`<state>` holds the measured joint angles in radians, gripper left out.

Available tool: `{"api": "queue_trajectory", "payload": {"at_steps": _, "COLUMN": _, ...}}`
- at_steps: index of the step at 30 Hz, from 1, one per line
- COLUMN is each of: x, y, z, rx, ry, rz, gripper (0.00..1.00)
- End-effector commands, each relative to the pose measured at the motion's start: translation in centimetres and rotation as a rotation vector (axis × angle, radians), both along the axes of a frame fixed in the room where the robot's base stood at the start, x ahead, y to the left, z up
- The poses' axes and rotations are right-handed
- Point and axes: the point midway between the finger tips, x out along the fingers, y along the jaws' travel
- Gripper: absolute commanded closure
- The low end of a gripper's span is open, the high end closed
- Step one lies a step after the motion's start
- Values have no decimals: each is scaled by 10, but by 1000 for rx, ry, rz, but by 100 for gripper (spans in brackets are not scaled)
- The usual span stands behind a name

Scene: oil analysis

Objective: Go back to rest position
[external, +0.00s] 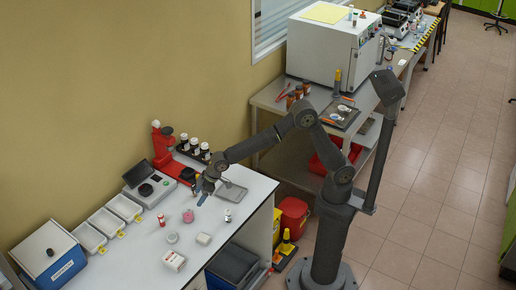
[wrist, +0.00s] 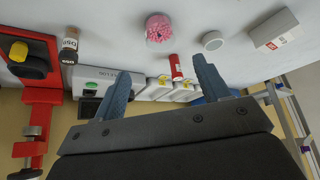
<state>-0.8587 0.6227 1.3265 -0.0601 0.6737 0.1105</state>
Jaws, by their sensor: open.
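My gripper (external: 203,192) is at the end of my bent arm, above the white table (external: 262,190) on the left. In the wrist view my gripper (wrist: 162,88) shows its two blue-grey fingers spread wide with nothing between them. Beyond the fingers, a pink-filled jar (wrist: 159,27) and a red-labelled vial (wrist: 176,67) stand apart from them. The same pink jar (external: 188,216) and red vial (external: 161,219) stand on the white table in the external view.
A red device (external: 164,141), a grey scale (external: 147,188), white trays (external: 107,221) and a blue box (external: 47,253) line the wall side. A small bottle (external: 228,215) and white box (external: 174,260) stand nearer the front. A white oven (external: 333,48) stands behind. The tiled floor at right is mostly clear.

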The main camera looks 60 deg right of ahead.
Motion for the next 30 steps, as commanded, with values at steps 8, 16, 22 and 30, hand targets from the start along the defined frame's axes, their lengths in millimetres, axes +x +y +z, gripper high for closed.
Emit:
{"api": "queue_trajectory", "payload": {"at_steps": 8, "x": 9, "y": 9, "z": -24, "rx": -2, "ry": 2, "rz": 0, "gripper": 32}}
{"api": "queue_trajectory", "payload": {"at_steps": 16, "x": 26, "y": 25, "z": -64, "rx": -1, "ry": 1, "rz": 0, "gripper": 32}}
{"api": "queue_trajectory", "payload": {"at_steps": 22, "x": 38, "y": 37, "z": -93, "rx": -2, "ry": 1, "rz": 0, "gripper": 32}}
{"api": "queue_trajectory", "payload": {"at_steps": 30, "x": 43, "y": 42, "z": -91, "rx": 1, "ry": -1, "rz": 0, "gripper": 32}}
